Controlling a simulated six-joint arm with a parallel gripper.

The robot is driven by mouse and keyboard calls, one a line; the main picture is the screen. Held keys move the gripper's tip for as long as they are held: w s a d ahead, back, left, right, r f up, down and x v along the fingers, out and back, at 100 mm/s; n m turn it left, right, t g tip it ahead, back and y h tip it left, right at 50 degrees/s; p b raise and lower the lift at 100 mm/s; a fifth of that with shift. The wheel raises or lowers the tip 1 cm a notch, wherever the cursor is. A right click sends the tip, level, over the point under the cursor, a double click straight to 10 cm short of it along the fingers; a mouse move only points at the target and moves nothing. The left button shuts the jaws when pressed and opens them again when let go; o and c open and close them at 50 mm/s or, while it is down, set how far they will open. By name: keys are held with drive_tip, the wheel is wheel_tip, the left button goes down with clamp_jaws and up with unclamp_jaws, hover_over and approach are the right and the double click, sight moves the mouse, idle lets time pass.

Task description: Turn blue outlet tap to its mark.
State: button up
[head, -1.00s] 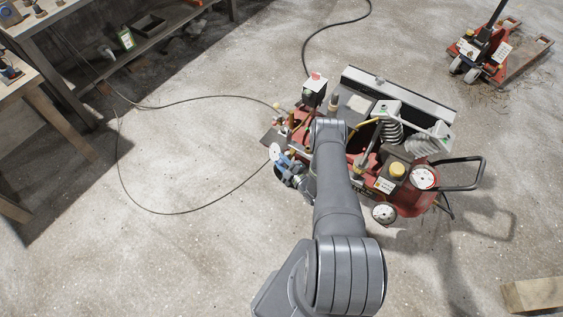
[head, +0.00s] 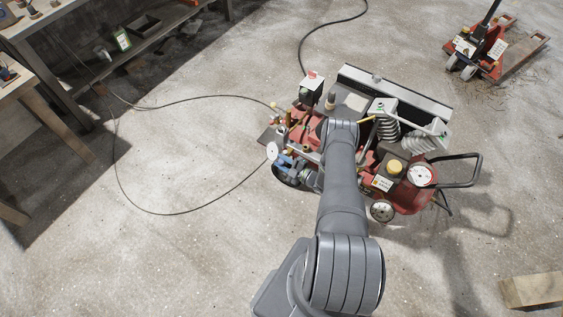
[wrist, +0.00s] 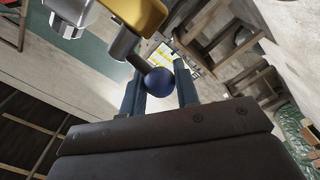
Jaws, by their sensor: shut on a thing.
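A dark blue ball knob (wrist: 159,82) sits at the end of a grey metal lever in the wrist view. I take it to be the blue outlet tap's handle. My gripper (wrist: 158,74) has one finger on each side of the knob and is shut on it. The lever runs up and left from the knob toward a yellow body (wrist: 140,12). In the head view, small blue parts (head: 287,160) show at the left end of the red compressor (head: 405,198), beside a white dial (head: 272,151). I cannot make out the tap's mark.
The compressor's handle (head: 480,160) sticks out to the right. A black cable (head: 200,97) loops over the floor to its left. A workbench (head: 55,85) stands at upper left, a red pallet truck (head: 490,50) at upper right. A timber block (head: 535,290) lies at lower right.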

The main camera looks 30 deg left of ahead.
drive_tip(key=o, duration=0.9)
drive_tip(key=d, duration=1.7)
drive_tip(key=shift+s+d, duration=0.2)
drive_tip(key=shift+d, duration=0.05)
